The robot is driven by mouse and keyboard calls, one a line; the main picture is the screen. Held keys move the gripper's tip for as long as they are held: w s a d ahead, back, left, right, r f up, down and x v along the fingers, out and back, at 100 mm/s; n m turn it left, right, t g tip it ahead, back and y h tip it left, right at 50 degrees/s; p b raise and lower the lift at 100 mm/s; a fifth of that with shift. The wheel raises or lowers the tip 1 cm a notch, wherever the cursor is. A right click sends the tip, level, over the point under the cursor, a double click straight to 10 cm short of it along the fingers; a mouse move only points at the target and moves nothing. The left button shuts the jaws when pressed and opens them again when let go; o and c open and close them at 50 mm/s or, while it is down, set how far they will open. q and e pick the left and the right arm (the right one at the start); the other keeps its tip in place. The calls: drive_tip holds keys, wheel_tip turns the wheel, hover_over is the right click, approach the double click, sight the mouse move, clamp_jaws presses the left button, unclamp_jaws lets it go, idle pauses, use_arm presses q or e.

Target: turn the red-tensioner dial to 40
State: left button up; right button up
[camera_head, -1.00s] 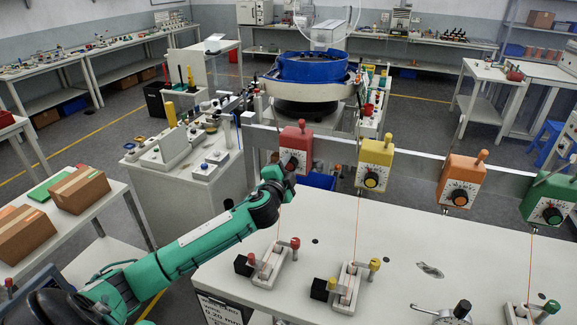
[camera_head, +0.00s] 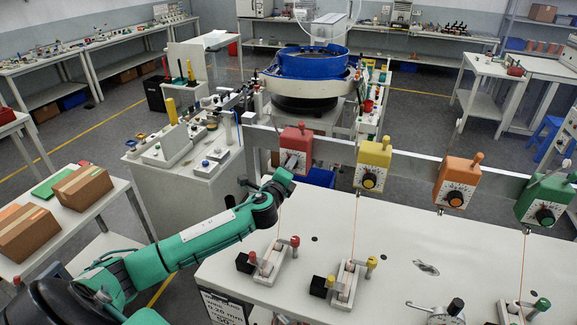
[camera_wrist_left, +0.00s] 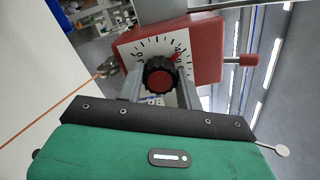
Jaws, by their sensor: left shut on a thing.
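The red tensioner (camera_head: 296,143) is a red box with a white scale plate, fixed to the grey rail at the table's back. In the left wrist view the red tensioner (camera_wrist_left: 208,45) lies sideways. Its black dial knob (camera_wrist_left: 160,77) has a red centre, and a red mark shows at its upper right by the scale. The scale numbers are too small to read surely. My left gripper (camera_wrist_left: 160,84) is shut on the knob, one finger on each side. In the head view my left gripper (camera_head: 287,172) is in front of the red tensioner, and my wrist hides the dial.
Yellow (camera_head: 374,158), orange (camera_head: 458,180) and green tensioners (camera_head: 546,198) hang along the same rail to the right. Small clamps with red (camera_head: 268,262) and yellow knobs (camera_head: 371,262) stand on the white table (camera_head: 320,225). An unclear grey shape crosses the green tensioner's top.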

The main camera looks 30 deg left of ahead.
use_arm(q)
drive_tip(key=shift+f+m, duration=0.1)
drive_tip(key=shift+m, duration=0.4)
drive_tip(key=o, duration=1)
drive_tip(key=shift+b+v, duration=2.4)
drive_tip(key=shift+v, duration=4.5)
